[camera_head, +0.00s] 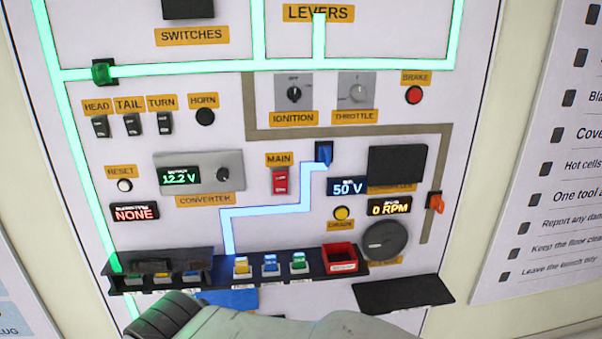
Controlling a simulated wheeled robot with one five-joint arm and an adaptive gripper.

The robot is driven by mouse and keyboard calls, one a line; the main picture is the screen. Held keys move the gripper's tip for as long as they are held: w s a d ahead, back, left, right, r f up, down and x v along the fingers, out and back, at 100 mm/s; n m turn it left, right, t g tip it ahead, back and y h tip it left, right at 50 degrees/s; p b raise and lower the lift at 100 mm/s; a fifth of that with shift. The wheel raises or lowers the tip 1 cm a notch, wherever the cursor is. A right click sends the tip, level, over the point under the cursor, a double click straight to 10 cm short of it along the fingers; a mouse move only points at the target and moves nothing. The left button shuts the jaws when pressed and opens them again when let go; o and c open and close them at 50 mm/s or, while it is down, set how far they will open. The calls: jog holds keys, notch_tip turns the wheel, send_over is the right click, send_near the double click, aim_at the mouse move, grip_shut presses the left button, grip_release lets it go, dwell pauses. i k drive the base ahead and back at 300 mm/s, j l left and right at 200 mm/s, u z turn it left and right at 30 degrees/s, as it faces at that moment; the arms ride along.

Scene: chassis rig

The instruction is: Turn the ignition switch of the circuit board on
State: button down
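The ignition switch (294,93) is a black rotary knob on a grey plate, above an orange IGNITION label, in the upper middle of the white circuit board (215,130). The knob's pointer is too small to read for certain. My arm shows along the bottom edge in front of the board, well below the switch. A dark ribbed part of mine lies at the lower left; my gripper's fingertips cannot be made out. Nothing of mine touches the switch.
The throttle knob (356,90) sits right of the ignition, then the red brake button (414,95). Below are the red main switch (280,181) and a blue connector (324,153). A dark shelf (320,273) with coloured blocks and a red bin (340,256) juts out low.

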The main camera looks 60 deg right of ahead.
aim_at(293, 93)
jog(key=z, duration=1.7)
